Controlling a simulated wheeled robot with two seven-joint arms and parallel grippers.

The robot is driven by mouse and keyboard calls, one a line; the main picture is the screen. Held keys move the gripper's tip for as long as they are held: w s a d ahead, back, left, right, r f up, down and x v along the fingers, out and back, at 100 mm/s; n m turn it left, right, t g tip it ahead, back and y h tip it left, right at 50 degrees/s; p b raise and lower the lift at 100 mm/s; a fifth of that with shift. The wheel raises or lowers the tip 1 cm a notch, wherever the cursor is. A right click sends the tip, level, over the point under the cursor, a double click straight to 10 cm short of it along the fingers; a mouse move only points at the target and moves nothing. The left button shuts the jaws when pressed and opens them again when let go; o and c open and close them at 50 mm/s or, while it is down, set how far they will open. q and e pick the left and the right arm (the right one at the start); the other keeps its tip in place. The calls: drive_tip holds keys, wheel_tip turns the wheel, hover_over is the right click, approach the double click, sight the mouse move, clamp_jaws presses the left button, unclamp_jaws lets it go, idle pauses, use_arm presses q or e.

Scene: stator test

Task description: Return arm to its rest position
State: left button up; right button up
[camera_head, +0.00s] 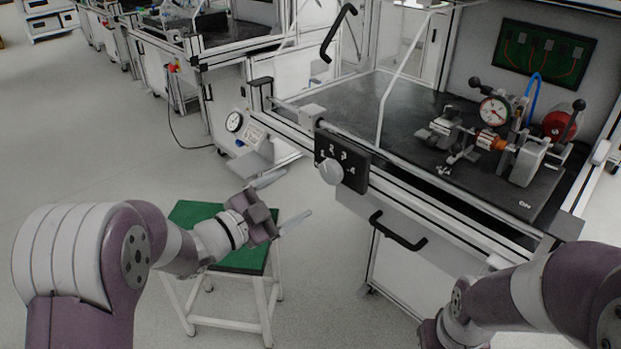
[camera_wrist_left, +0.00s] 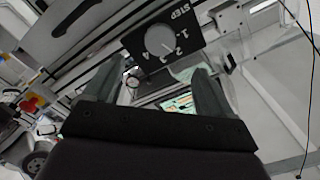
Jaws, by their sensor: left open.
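My left gripper (camera_head: 282,199) is open and empty in the head view. Its two pale fingers point right, toward the front of the test bench, apart from everything. In the left wrist view its fingers (camera_wrist_left: 155,90) stand apart with nothing between them. Beyond them is the black step selector panel (camera_wrist_left: 162,45) with a round pale knob (camera_wrist_left: 160,40). In the head view the panel (camera_head: 354,171) and knob (camera_head: 331,172) are on the bench front, right of my gripper. My right arm enters at the lower right; its gripper is not visible.
A green-topped stool (camera_head: 190,212) stands under my left forearm. The bench (camera_head: 400,100) carries a fixture with a dial gauge (camera_head: 494,110) and a stator (camera_head: 490,140). A black drawer handle (camera_head: 398,231) sticks out below the panel. Open floor lies left.

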use_arm(q)
drive_tip(key=v, duration=0.2)
drive_tip(key=shift+s+a, duration=0.25)
